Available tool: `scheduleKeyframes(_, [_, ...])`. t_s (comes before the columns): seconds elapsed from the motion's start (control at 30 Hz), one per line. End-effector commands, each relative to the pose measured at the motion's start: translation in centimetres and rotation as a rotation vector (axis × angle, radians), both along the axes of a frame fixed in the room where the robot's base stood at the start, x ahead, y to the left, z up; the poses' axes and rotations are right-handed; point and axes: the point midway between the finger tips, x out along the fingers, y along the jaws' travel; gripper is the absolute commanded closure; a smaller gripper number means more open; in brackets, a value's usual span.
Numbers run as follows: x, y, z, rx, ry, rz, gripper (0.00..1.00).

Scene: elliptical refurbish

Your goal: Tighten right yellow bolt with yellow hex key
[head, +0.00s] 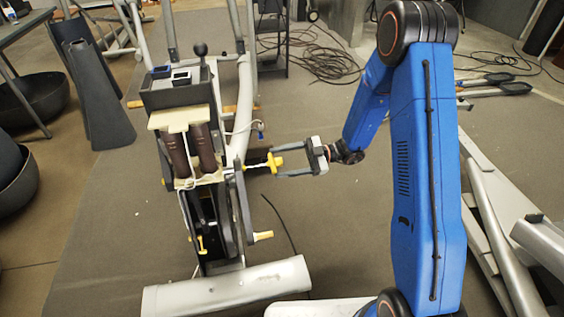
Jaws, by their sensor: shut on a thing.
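My gripper (279,162) is shut on the yellow hex key (273,162), holding it by its yellow handle. The key's thin pale shaft points left, toward the upper right side of the elliptical machine's dark frame. The shaft's tip is close to the frame; I cannot tell whether it touches a bolt there. A yellow piece (263,236), perhaps a bolt or pedal part, sticks out on the right of the machine, below the gripper. Another small yellow piece (201,243) is on the lower left of the machine.
The elliptical machine (225,285) stands on a grey mat, with a grey box (178,88) and brown handgrips (190,150) on it. Grey metal parts (490,215) lie at the right. Black cables (320,60) lie behind. The mat between the machine and my arm is mostly clear.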

Motion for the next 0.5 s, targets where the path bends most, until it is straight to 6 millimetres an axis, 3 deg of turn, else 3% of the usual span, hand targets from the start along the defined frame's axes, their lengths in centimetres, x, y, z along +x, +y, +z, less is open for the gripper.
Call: scheduleKeyframes(0.5, [0.21,-0.51,-0.01,0.001,-0.004,-0.002,0.77])
